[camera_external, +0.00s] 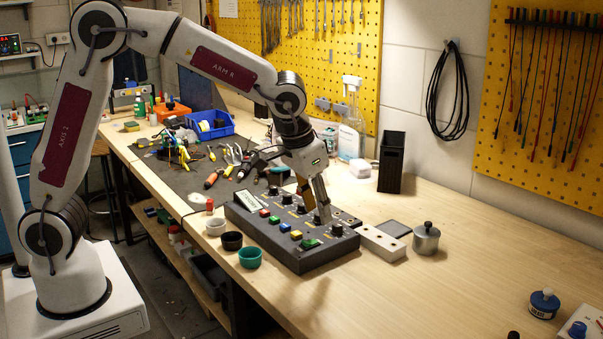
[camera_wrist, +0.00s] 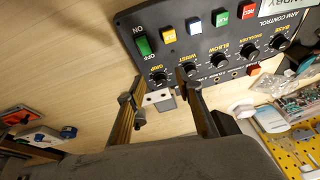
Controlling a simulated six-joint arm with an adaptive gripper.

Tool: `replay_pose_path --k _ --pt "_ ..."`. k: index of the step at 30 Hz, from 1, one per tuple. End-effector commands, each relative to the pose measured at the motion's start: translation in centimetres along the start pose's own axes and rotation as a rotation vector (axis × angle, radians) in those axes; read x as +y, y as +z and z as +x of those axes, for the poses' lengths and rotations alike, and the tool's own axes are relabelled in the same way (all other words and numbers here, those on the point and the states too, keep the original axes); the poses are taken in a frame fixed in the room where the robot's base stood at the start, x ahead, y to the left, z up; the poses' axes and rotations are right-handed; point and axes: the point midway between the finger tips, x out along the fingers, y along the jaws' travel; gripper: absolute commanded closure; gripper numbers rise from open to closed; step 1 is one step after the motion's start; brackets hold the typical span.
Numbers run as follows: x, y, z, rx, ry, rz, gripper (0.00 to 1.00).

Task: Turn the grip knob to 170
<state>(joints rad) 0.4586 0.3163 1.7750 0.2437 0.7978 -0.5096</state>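The grip knob (camera_wrist: 160,77) is a round dark knob labelled GRIP on the black arm control box, at the end of its knob row beside the green ON/OFF switch (camera_wrist: 144,45). In the external view the grip knob (camera_external: 336,230) is at the box's near right end. My gripper (camera_wrist: 158,90) is open, its fingers apart with nothing visible between the tips. In the wrist view one finger is left of the grip knob and the other between it and the wrist knob (camera_wrist: 190,70). My gripper (camera_external: 322,208) is low over the knob row; contact cannot be told. The knob's setting is too small to read.
The control box (camera_external: 300,262) also carries several coloured buttons and a STANDBY display (camera_external: 244,200). A white block (camera_external: 381,243) and a metal pot (camera_external: 426,238) are to the right. The bench farther right is mostly clear.

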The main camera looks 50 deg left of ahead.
Motion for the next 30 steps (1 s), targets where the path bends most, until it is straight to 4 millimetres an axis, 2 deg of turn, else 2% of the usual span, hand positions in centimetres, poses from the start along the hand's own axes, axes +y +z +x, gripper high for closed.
replay_pose_path --k 3,6,23,30 --pt "0.3 -2.3 -0.9 0.051 0.007 -0.061 0.65" --pt "0.3 -3.1 -1.3 0.073 0.01 -0.105 0.65" --pt "0.3 -3.2 -1.3 0.077 0.013 -0.167 0.65" --pt "0.3 -3.2 -0.4 0.076 0.012 -0.167 0.65"
